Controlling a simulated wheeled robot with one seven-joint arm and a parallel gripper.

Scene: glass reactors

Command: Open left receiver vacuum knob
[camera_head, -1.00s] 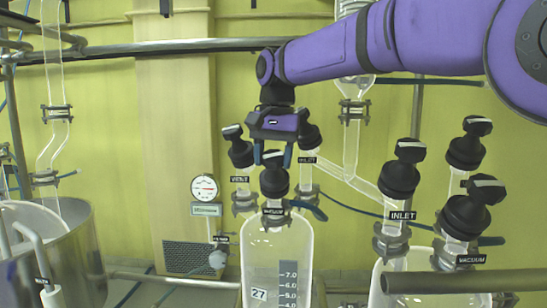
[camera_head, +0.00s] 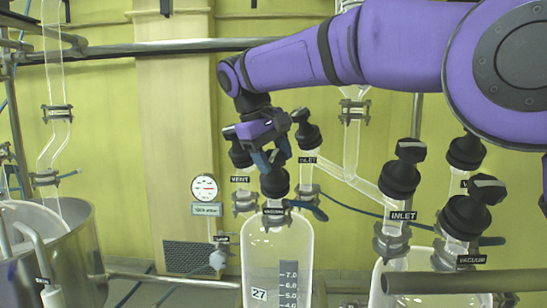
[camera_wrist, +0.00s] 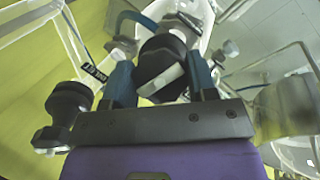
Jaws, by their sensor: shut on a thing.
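The left receiver (camera_head: 277,255) is a clear glass vessel marked 27 with a grey scale. Its black vacuum knob (camera_head: 274,184) stands on top, above the VACUUM label. My gripper (camera_head: 270,160) is at the top of this knob, tilted and turned, with its fingers on the knob's handle. In the wrist view the vacuum knob (camera_wrist: 160,48) shows between the two blue-grey fingers of my gripper (camera_wrist: 160,78). The knob's light handle bar lies slanted between them. My gripper hides part of the handle in the head view.
The vent knob (camera_head: 240,155) and inlet knob (camera_head: 308,135) stand close behind the vacuum knob. The right receiver (camera_head: 382,280) has its own black knobs at right. A gauge (camera_head: 204,188) and pump label are left. A steel vessel (camera_head: 85,245) stands far left.

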